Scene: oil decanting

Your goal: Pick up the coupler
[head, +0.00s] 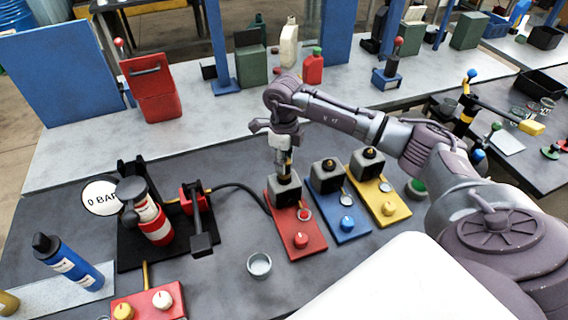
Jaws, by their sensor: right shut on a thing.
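My right gripper (282,147) points down above the red station (305,236), its arm coming in from the right. It is shut on a small coupler (285,168), of which a narrow dark and yellowish part shows below the fingers. The coupler is right over the dark block (287,191) on the red station; I cannot tell if it touches the block. A black hose runs to the red station from the left. My left gripper is not in view.
Blue (347,224) and yellow (389,209) stations stand to the right of the red one. A small grey cup (259,265) is in front. A red-and-white canister (155,228) and a blue bottle (70,262) stand at left. Jerrycans, including a red one (312,67), stand behind.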

